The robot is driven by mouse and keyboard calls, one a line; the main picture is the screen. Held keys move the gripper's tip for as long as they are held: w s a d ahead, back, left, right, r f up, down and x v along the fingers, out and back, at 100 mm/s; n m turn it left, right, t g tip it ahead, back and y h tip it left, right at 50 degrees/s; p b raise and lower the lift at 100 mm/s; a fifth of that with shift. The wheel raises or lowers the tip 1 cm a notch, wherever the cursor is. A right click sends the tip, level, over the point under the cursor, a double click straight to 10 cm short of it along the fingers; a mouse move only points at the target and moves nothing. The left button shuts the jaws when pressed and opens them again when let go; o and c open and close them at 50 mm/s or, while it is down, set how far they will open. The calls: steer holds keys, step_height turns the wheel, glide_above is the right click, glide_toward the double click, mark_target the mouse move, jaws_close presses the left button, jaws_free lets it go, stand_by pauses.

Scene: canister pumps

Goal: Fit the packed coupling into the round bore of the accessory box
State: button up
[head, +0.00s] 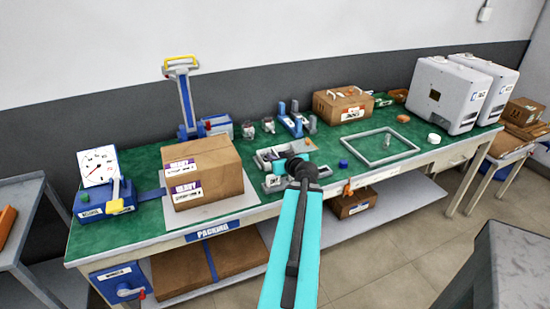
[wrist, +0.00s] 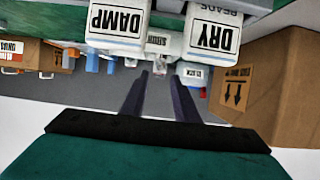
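My gripper (wrist: 159,82) shows two dark fingers in the wrist view, spread apart with nothing between them. Its fingers are hard to make out in the head view, where my wrist covers part of the bench middle. A grey tray-like box (head: 268,156) stands beside my wrist at the middle of the bench, partly hidden. I cannot tell whether it is the accessory box, and no round bore is clear. I cannot pick out the packed coupling for sure. A small grey cylinder (head: 387,141) stands inside a grey frame (head: 371,160) to the right.
A large cardboard box (head: 208,180) stands left of my wrist on the green bench (head: 128,218). A dial scale (head: 99,168) is at the far left. White machines (head: 440,98) stand at the right. In the wrist view, labelled white containers (wrist: 118,30) lie beyond the fingers.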

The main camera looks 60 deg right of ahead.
steer(key=shift+s+a+r, duration=0.25)
steer(key=shift+s+a, duration=0.1)
steer(key=shift+s, duration=0.2)
steer(key=shift+r, duration=0.1)
stand_by(0.4)
